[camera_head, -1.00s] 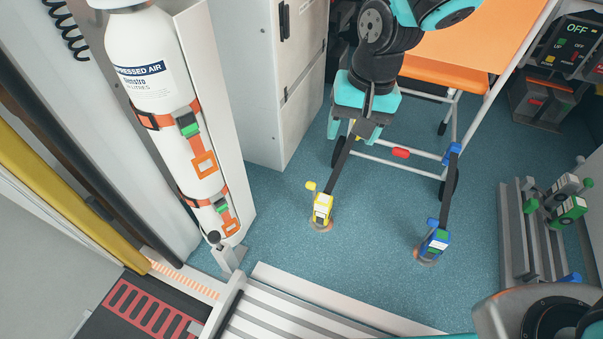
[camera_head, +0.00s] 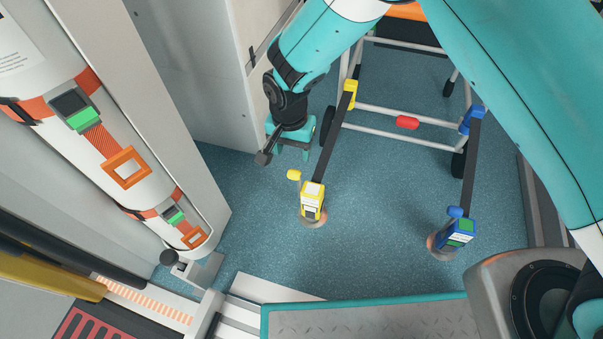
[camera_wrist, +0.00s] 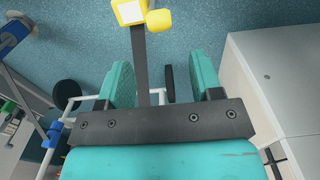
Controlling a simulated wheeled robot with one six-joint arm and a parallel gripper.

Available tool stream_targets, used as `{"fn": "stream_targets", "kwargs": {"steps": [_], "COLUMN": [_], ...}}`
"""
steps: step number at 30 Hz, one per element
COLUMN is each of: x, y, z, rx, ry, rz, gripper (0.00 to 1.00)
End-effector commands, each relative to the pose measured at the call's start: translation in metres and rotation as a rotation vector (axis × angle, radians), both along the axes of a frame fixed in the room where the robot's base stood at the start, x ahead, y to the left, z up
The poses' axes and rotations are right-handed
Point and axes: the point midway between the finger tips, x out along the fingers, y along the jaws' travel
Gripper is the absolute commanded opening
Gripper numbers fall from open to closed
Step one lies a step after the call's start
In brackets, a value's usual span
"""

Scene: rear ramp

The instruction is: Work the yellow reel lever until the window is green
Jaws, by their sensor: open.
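The yellow reel (camera_head: 312,202) stands on the floor, with a dark strap (camera_head: 332,143) running from it up to a yellow fitting on the wheeled chair frame. Its yellow lever (camera_head: 294,175) sticks up at the reel's upper left. I see a pale face on the reel but cannot tell its window's colour. My gripper (camera_head: 288,143) is open and empty, above and behind the lever, apart from it. In the wrist view, the open jaws (camera_wrist: 163,82) straddle the strap's line in the picture, with the lever knob (camera_wrist: 158,20) and reel (camera_wrist: 129,12) beyond them at the top.
A blue reel (camera_head: 457,233) with a green patch stands to the right, strapped to the frame (camera_head: 395,136). A white cabinet (camera_head: 200,70) is close behind my gripper at left. Strapped gas cylinders (camera_head: 150,185) stand left. Blue floor (camera_head: 375,225) lies clear between the reels.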

Motion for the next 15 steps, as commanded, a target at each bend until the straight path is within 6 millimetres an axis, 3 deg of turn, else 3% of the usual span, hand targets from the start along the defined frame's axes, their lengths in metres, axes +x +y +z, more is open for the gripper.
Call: {"fn": "stream_targets", "kwargs": {"steps": [1, 6, 15], "x": [0.000, 0.000, 0.001], "y": [0.000, -0.001, -0.003], "z": [-0.020, -0.057, -0.094], "rx": [-0.001, 0.000, 0.001], "ry": [0.001, 0.001, 0.000], "rz": [0.000, -0.001, -0.004], "gripper": [0.60, 0.60, 0.60]}}
